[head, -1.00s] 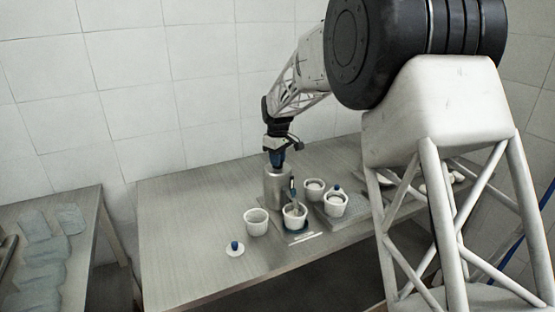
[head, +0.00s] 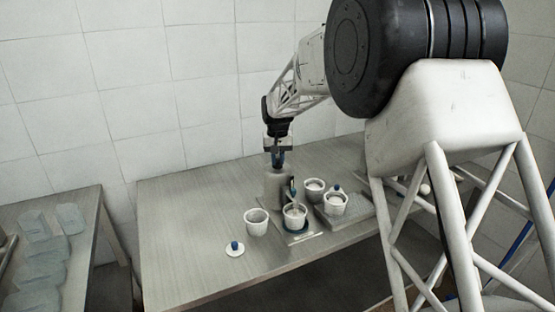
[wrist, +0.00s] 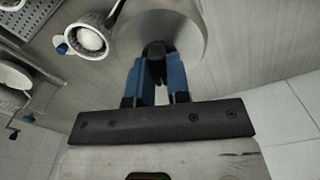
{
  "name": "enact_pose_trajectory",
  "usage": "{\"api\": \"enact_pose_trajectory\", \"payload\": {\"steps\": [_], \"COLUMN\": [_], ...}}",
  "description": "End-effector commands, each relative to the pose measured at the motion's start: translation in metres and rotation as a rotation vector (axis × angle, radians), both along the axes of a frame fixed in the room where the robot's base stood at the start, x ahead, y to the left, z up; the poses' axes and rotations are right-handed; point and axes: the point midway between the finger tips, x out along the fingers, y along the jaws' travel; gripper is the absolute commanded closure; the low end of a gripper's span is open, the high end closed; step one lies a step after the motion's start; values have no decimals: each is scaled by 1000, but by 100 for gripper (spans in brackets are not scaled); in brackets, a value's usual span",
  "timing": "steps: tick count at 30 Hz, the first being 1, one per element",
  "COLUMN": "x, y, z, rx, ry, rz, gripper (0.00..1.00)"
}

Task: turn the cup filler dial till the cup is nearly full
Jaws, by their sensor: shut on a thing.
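The cup filler is a grey metal cylinder (head: 276,187) on the table, and its round top (wrist: 190,30) shows in the wrist view. My gripper (head: 279,164) points down over it. In the wrist view its blue fingers (wrist: 157,72) are shut on the black dial (wrist: 156,50) on the filler's top. A white cup (head: 295,217) stands on a blue base in front of the filler, under its spout. It seems to be the cup with pale contents (wrist: 86,38) in the wrist view. I cannot tell its exact level.
Another white cup (head: 256,227) stands to the left, with a blue-knobbed white lid (head: 235,248) lying before it. The table's left side is clear.

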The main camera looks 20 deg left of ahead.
Motion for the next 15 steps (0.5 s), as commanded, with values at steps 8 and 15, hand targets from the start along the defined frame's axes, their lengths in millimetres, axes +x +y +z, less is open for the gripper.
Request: {"api": "enact_pose_trajectory", "payload": {"steps": [8, 15], "x": [0, 0], "y": [0, 0], "z": [0, 1], "rx": [0, 0], "ry": [-1, -1], "rz": [-255, -425], "gripper": [100, 100]}}
